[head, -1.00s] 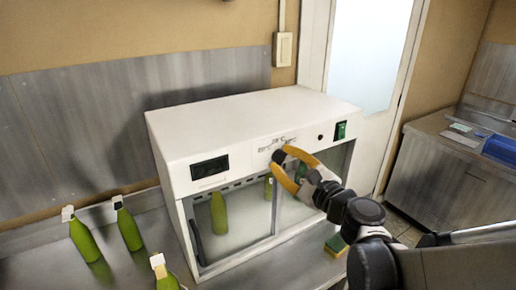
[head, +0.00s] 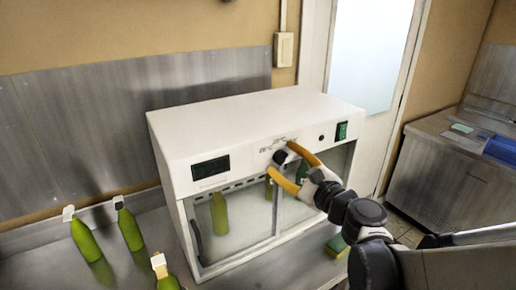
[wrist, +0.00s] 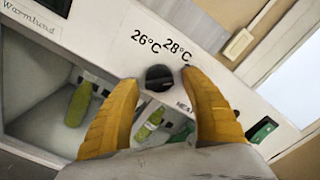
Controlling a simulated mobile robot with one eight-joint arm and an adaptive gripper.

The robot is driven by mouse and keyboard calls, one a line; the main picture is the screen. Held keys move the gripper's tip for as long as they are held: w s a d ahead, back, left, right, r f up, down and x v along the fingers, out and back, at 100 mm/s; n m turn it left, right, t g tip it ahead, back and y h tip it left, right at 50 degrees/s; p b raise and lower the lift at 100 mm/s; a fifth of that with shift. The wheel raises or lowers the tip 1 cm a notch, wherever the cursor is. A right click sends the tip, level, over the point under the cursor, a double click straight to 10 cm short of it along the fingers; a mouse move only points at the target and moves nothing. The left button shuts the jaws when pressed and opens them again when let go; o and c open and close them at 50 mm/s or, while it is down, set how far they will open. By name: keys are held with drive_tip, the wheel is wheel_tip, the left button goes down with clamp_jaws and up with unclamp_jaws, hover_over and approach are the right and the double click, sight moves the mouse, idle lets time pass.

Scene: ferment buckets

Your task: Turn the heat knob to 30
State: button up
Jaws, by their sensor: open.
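The heat knob (wrist: 159,77) is a round black knob on the white front panel of the cabinet (head: 250,115). Its pointer mark is too small to read. The labels 26°C and 28°C show above it in the wrist view; no 30 label is visible, and my right finger covers part of the panel. My gripper (wrist: 159,82) is open, with one yellow finger on each side of the knob. In the head view my gripper (head: 280,157) is at the panel's front, with the dark knob between the fingertips. I cannot tell whether the fingers touch it.
The panel also has a dark display (head: 210,168) and a green switch (head: 342,131). Green bottles stand behind the cabinet's glass and on the steel counter at left, including one bottle (head: 129,230). A sponge (head: 337,246) lies near the cabinet's right front.

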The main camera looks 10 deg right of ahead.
drive_tip(key=v, duration=1.2)
drive_tip(key=s+a+f+n+g+b, duration=0.2)
drive_tip(key=s+a+f+n+g, duration=0.1)
drive_tip(key=a+f+n+g, duration=0.6)
drive_tip(key=s+d+f+n+g+h+b, duration=0.1)
drive_tip(key=s+d+f+n+h, duration=0.4)
drive_tip(key=n, duration=0.9)
drive_tip(key=shift+s+f+n+h+b, duration=0.3)
drive_tip(key=shift+s+b, duration=0.1)
drive_tip(key=shift+s, duration=0.1)
